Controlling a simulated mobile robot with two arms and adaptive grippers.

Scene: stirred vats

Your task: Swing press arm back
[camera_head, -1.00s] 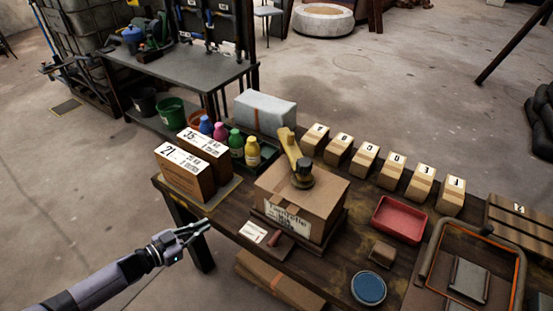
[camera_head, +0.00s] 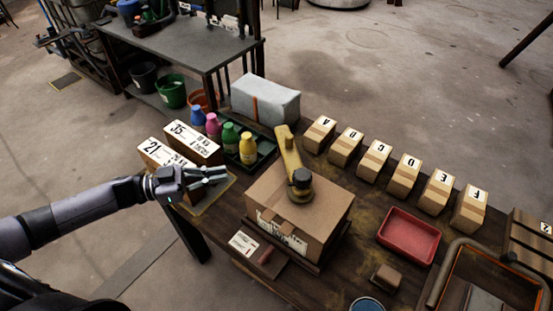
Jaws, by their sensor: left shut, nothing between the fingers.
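The press arm (camera_head: 289,155) is yellow and reaches over a cardboard box (camera_head: 265,192) on the workbench. Its dark round head (camera_head: 300,182) rests on or just above the box top; I cannot tell which. The box has a printed label on its front. My left gripper (camera_head: 222,174) is shut and empty, left of the box and in front of the two numbered cartons, apart from the press arm. My right gripper is not in view.
Numbered cartons (camera_head: 190,143) and a tray of coloured bottles (camera_head: 247,150) stand behind my left gripper. A grey wrapped block (camera_head: 265,97) sits behind the press arm. A red tray (camera_head: 408,236) lies to the right.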

